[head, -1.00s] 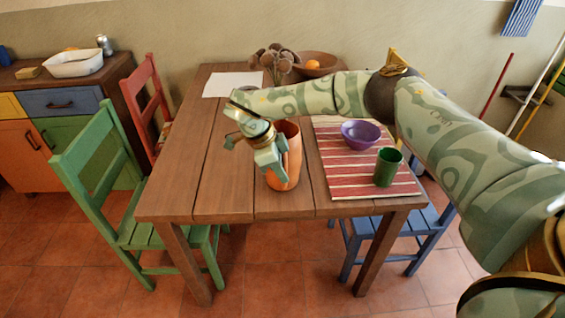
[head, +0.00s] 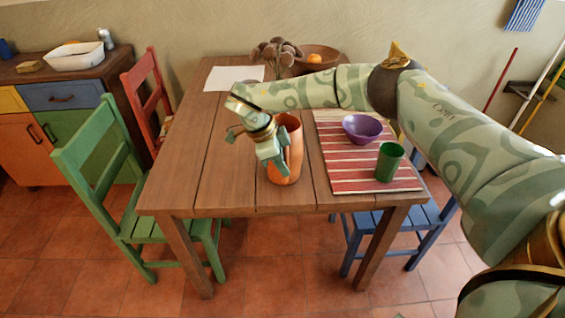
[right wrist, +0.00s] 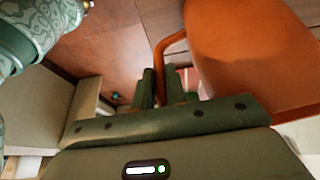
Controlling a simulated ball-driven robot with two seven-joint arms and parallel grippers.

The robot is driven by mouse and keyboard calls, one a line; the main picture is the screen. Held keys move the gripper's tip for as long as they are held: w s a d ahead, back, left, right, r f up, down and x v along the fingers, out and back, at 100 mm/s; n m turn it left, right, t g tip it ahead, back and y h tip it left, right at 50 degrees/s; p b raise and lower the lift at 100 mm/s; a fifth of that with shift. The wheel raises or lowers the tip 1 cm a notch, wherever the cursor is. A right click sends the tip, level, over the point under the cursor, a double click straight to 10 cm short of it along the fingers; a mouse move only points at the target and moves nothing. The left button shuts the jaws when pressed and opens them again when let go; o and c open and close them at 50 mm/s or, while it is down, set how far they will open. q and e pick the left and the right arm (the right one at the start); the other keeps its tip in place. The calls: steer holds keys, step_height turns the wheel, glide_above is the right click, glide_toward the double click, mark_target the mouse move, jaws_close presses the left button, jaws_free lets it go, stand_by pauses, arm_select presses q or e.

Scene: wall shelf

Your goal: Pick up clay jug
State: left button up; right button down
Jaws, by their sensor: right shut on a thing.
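The clay jug (head: 294,150) is orange-brown and stands upright near the middle of the table's front half. My right gripper (head: 274,157) is at the jug's left front, covering part of its side. In the right wrist view, the jug's body (right wrist: 245,55) fills the upper right, and its handle (right wrist: 167,45) curves down to the dark green fingers (right wrist: 162,88). My right gripper is shut on the jug at the handle; the exact contact is partly hidden. I cannot clearly see a gap under the jug. My left gripper is not in view.
A striped mat (head: 345,178) right of the jug bears a purple bowl (head: 362,128) and a green cup (head: 389,162). Behind are a wooden bowl (head: 326,56), a dried bunch (head: 276,52) and white paper (head: 233,79). The table (head: 222,160) is clear left of the jug.

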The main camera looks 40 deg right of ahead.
arm_select(q)
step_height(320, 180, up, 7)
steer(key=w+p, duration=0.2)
steer(key=p, duration=0.5)
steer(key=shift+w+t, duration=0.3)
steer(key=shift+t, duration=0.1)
arm_select(e)
steer(key=s+a+r, duration=0.8)
steer(key=s+r, duration=0.2)
steer(key=r, duration=0.3)
steer(key=shift+s+a, duration=0.25)
steer(key=shift+a, duration=0.15)
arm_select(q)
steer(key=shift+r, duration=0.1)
arm_select(e)
steer(key=shift+a, duration=0.1)
stand_by(1.0)
